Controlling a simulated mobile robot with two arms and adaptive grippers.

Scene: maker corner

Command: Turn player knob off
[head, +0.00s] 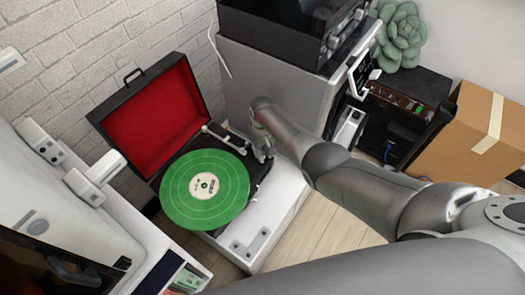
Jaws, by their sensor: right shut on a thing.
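The record player (150,111) is a black case with its red-lined lid open, standing on a white cabinet. A green record (205,187) lies on it, and the tonearm (223,138) is at the back right. My right gripper (264,157) reaches down to the player's right side, just right of the record. It is shut at the spot where the player knob appears to be. The knob itself is hidden behind the fingers, so its turn position cannot be seen. My left gripper is not in view.
A grey cabinet (270,72) with a black machine (290,25) on top stands close behind my right arm. A cardboard box (475,135) and a plant (400,35) are at the right. A white unit (65,225) fills the left. Wooden floor shows between.

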